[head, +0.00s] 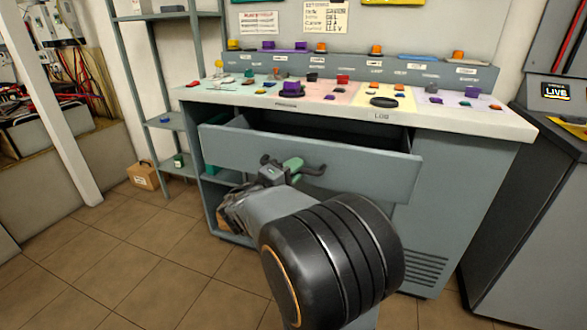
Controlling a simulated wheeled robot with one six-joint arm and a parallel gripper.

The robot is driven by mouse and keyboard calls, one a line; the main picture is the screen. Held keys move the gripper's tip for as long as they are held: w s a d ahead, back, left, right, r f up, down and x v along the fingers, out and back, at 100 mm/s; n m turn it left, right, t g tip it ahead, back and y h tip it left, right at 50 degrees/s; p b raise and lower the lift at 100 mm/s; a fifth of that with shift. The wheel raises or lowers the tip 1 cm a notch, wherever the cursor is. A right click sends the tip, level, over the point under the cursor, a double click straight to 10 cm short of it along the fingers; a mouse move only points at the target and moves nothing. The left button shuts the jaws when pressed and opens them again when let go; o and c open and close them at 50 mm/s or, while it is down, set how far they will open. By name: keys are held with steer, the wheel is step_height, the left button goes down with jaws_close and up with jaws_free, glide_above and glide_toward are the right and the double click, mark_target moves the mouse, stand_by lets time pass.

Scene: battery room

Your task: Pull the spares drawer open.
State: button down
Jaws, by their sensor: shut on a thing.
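The spares drawer (365,171) is a wide grey drawer under the worktop of a grey bench. It stands pulled out, and its dark inside shows behind the front panel. My gripper (291,167) is at the middle of the drawer front, shut on the dark drawer handle (315,170). The right end of the handle shows beside the green part of my gripper. My arm hides the floor and part of the cabinet below the drawer.
The worktop (440,116) holds many small coloured parts. A shelf rack (150,75) stands at the left, with a cardboard box (143,175) on the floor by it. A grey cabinet with a screen (555,91) stands at the right. Tiled floor (110,245) is clear at the left.

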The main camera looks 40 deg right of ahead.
steer(key=c, duration=1.4)
jaws_free()
steer(key=s+a+f+p, duration=0.1)
steer(key=a+f+p, duration=0.1)
steer(key=a, duration=1.1)
steer(key=shift+a+f, duration=0.2)
steer(key=shift+a, duration=0.1)
steer(key=s+r+g+y+p, duration=0.3)
steer(key=s+r+y+p, duration=0.65)
steer(key=p, duration=1.05)
steer(key=w+a+r+t+y+p, duration=0.1)
steer(key=a+r+t+y+p, duration=0.1)
steer(key=a+r+y+p, duration=0.3)
steer(key=w+a+r+t+y+p, duration=0.1)
steer(key=a+r+t+y+p, duration=0.2)
steer(key=r+p, duration=0.7)
steer(key=a+r+y, duration=0.1)
steer(key=a+y, duration=0.1)
steer(key=a, duration=0.1)
steer(key=shift+w+a+y, duration=0.15)
steer(key=shift+w+y, duration=0.15)
steer(key=shift+y, duration=0.05)
